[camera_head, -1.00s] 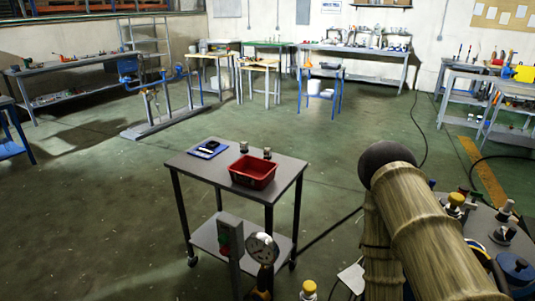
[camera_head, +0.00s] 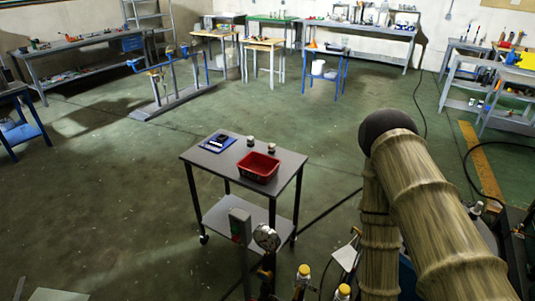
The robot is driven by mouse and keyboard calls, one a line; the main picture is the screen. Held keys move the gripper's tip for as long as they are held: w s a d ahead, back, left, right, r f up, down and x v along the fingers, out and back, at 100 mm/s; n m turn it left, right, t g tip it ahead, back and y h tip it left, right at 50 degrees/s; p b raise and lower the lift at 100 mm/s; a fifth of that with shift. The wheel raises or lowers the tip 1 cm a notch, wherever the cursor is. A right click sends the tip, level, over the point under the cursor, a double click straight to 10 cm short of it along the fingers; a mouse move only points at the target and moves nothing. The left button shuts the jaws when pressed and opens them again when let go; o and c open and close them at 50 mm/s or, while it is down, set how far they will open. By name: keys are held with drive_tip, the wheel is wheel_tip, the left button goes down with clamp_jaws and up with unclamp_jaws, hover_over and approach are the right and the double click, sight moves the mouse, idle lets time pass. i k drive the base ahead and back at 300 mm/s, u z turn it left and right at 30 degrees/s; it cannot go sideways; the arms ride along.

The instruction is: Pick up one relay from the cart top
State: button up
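The cart (camera_head: 208,166) stands in the middle of the floor, with a grey top and a lower shelf. Two small dark objects with pale tops, one at the back edge of the top (camera_head: 250,140) and one right of it (camera_head: 272,148), stand upright behind a red tray. A blue flat piece (camera_head: 210,148) with a dark item on it lies at the back left. Which of these is a relay is too small to tell. My gripper is out of view; only my sleeved arm shows at the right, apart from the cart.
The red tray (camera_head: 258,168) sits on the cart top. A post with a round gauge (camera_head: 266,238) and yellow-capped fittings (camera_head: 303,272) stand in front. Workbenches (camera_head: 365,38) line the back. A dark cable crosses the floor right of the cart. Floor left of the cart is clear.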

sight(271, 146)
drive_tip(key=k, duration=1.1)
drive_tip(key=u, duration=0.8)
drive_tip(key=i, duration=0.9)
drive_tip(key=u, duration=0.65)
drive_tip(key=i, duration=1.2)
drive_tip(key=z, duration=0.95)
drive_tip(key=i, duration=0.7)
drive_tip(key=z, duration=0.65)
